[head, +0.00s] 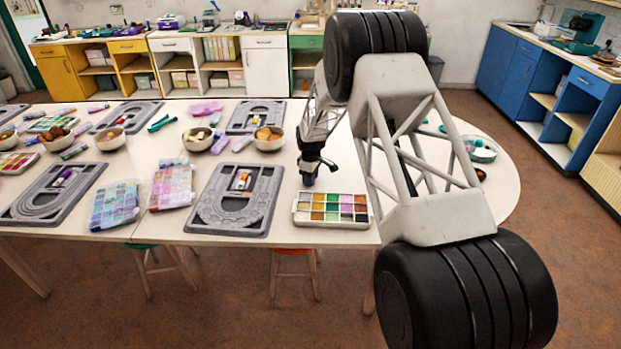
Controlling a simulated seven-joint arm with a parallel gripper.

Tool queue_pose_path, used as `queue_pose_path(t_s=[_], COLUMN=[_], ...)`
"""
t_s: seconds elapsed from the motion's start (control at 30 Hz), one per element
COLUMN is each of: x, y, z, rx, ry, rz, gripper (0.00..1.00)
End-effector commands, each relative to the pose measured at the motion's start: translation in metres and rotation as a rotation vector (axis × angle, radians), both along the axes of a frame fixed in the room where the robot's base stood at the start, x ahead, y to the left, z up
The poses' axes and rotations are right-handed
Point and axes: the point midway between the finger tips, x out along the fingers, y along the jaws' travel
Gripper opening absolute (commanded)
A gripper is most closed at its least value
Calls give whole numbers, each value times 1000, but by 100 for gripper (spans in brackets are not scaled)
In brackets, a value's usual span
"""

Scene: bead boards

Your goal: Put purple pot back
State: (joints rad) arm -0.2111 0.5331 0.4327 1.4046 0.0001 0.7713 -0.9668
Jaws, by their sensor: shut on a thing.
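My gripper (309,172) points down over the white table and is shut on a small dark purple thing (308,181), which looks like the purple pot. Only a little of the pot shows below the fingers. A white paint tray (332,226) with rows of coloured pots lies just in front of the gripper, near the table's front edge. The gripper is above and behind the tray's left part. I cannot tell how high the pot is held, or whether any place in the tray is empty.
A grey bead board (207,217) lies left of the tray, with clear boxes of beads (172,188) beyond it. A round clear dish (482,149) is at the right.

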Motion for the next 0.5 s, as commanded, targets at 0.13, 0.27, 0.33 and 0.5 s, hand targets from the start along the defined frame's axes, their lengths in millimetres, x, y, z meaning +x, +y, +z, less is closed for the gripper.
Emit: queue_pose_path(t_s=[0.13, 0.27, 0.33, 0.5], x=[0, 0, 0, 0], y=[0, 0, 0, 0], z=[-3, -2, -3, -2], rx=[0, 0, 0, 0], ry=[0, 0, 0, 0], rz=[0, 0, 0, 0], gripper=[22, 63, 70, 70])
